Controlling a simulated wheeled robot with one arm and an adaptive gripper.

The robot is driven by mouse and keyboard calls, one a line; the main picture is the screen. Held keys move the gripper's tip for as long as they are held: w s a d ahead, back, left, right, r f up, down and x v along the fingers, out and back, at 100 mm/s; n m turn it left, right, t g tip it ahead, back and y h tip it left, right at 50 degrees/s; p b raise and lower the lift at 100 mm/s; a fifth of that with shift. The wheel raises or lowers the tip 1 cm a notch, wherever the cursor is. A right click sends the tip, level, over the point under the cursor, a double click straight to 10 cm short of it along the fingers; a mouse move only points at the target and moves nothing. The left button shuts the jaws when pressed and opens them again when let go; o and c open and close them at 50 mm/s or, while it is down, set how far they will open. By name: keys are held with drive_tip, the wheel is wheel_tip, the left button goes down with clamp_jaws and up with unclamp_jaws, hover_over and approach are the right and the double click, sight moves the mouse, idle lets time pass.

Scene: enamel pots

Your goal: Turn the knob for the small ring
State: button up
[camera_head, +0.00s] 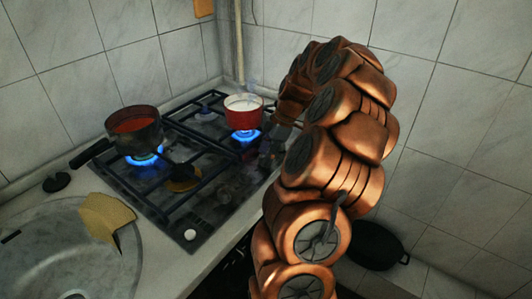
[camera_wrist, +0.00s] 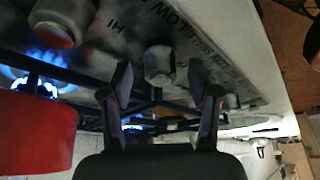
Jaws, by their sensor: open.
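The gas hob (camera_head: 160,210) has knobs along its right front edge. In the wrist view a grey knob (camera_wrist: 158,66) sits between the two fingers of my open gripper (camera_wrist: 160,80); I cannot tell if they touch it. Another knob (camera_wrist: 62,22) is at the upper left. In the head view my gripper (camera_head: 273,150) is low over the hob's right edge and partly hidden by my arm. A pale knob (camera_head: 190,235) shows at the near corner. Blue flames burn under the dark pot (camera_head: 134,130) and the red pot (camera_head: 245,114). I cannot tell which burner is the small ring.
The red pot (camera_wrist: 35,132) is close to my gripper at the left of the wrist view. A sink (camera_head: 55,250) with a yellow cloth (camera_head: 105,215) is at the left. A dark pan (camera_head: 375,245) is at the lower right. Tiled walls close the back and right.

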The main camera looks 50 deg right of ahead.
drive_tip(key=shift+f, duration=0.15)
drive_tip(key=c, duration=1.2)
